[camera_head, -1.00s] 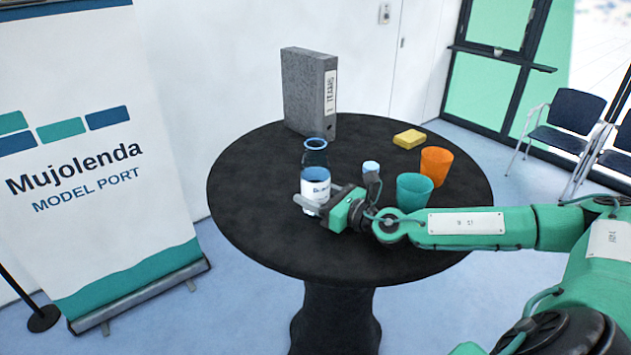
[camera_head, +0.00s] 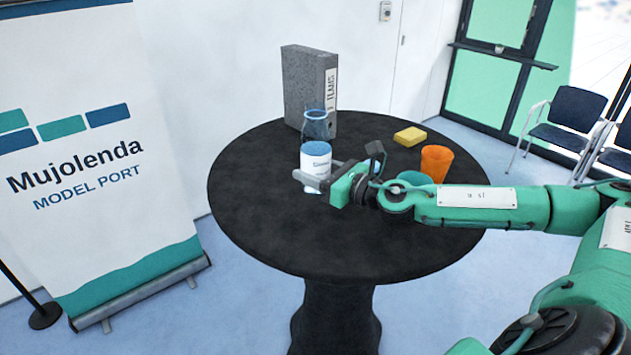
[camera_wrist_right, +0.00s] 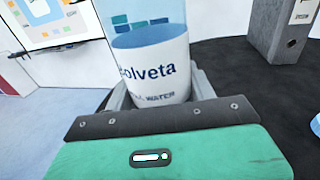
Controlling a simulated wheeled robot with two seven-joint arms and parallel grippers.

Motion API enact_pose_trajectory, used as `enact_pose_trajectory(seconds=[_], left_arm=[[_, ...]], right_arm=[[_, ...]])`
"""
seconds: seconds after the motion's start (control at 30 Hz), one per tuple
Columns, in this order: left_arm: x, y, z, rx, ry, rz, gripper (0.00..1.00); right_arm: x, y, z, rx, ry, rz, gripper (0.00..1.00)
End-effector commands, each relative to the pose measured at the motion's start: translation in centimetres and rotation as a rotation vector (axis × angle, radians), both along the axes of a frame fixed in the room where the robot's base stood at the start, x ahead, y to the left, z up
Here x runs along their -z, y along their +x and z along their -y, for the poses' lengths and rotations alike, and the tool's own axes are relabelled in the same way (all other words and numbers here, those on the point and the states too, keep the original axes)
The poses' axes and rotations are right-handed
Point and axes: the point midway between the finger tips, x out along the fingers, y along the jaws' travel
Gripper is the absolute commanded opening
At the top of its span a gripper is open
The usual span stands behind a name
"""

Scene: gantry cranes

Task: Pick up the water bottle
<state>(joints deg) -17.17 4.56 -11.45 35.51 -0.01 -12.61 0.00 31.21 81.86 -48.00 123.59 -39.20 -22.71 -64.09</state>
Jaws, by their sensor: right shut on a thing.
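The water bottle (camera_head: 316,155) is clear blue with a white label and stands upright in the head view, over the left middle of the round black table. My right gripper (camera_head: 312,183) is shut on the lower part of the bottle. In the right wrist view the bottle (camera_wrist_right: 150,60) fills the space between the fingers (camera_wrist_right: 155,95), its label facing the camera. The bottle's base is partly hidden by the gripper. My left gripper is not in view.
On the black table (camera_head: 260,220) are a grey binder (camera_head: 305,85) behind the bottle, a yellow sponge (camera_head: 410,136), an orange cup (camera_head: 435,163) and a teal cup (camera_head: 415,178) partly hidden behind my right arm. The table's left and front are clear.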

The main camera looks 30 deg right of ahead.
Motion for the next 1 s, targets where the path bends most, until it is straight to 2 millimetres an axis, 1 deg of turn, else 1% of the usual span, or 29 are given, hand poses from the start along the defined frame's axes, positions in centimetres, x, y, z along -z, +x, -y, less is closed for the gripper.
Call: enact_pose_trajectory(seconds=[0.03, 0.1, 0.5, 0.8, 1.0], left_arm=[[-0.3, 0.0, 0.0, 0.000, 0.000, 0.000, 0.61], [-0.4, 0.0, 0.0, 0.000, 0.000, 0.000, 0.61], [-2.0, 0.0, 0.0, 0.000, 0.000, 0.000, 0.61], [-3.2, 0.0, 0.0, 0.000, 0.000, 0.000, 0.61], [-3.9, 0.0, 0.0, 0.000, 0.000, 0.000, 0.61]], right_arm=[[-1.0, 0.0, 0.0, 0.001, 0.000, 0.003, 0.27], [-2.1, 0.0, 0.1, 0.002, 0.000, 0.004, 0.27], [-7.7, 0.0, 0.0, 0.001, 0.000, 0.004, 0.27], [-11.1, 0.0, 0.0, 0.001, 0.000, 0.003, 0.27], [-12.6, 0.0, 0.0, 0.001, 0.000, 0.002, 0.27]])
